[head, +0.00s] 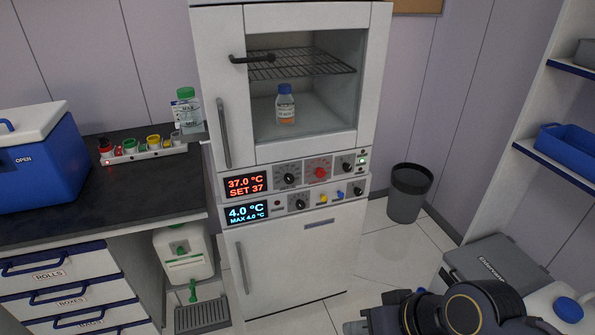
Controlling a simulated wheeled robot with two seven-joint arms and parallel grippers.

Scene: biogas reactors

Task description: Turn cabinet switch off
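The white cabinet (223,90) stands in the middle of the head view, with a glass window in its upper door. The lower panel has a blue-white display (247,213) reading 4.0 °C, knobs and small coloured controls. My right gripper (385,318) is at the bottom edge, below and right of the panels, touching nothing visible; its fingers are not clear. My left gripper is out of view.
A bottle (286,104) stands inside the cabinet. A dark counter (150,213) with a blue cooler (42,165) is on the left. A grey bin (408,194), a grey case (495,268) and shelves (560,160) are on the right. Floor before the bin is clear.

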